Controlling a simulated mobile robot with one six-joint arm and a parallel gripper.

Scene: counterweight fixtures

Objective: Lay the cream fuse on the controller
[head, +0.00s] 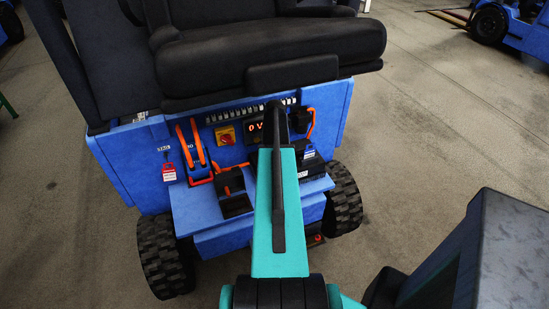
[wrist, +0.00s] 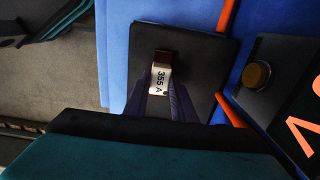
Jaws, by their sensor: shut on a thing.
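The cream fuse (wrist: 160,77) is marked "355 A" and has a brown end. It shows in the wrist view, between the dark fingers of my gripper (wrist: 160,98), which is shut on it. Behind the fuse is a flat black block (wrist: 205,50) with orange cables at its edge; it may be the controller, but I cannot be sure. I cannot tell whether the fuse touches it. In the head view my own arm hides the fuse and the fingers.
A blue vehicle (head: 200,210) with a black seat (head: 270,50) fills the head view's middle. Its panel bears a yellow-red switch (head: 225,135), an orange-digit display (head: 255,127), orange cables (head: 190,150) and a red tag (head: 168,171). A brass knob (wrist: 256,75) is right of the fuse.

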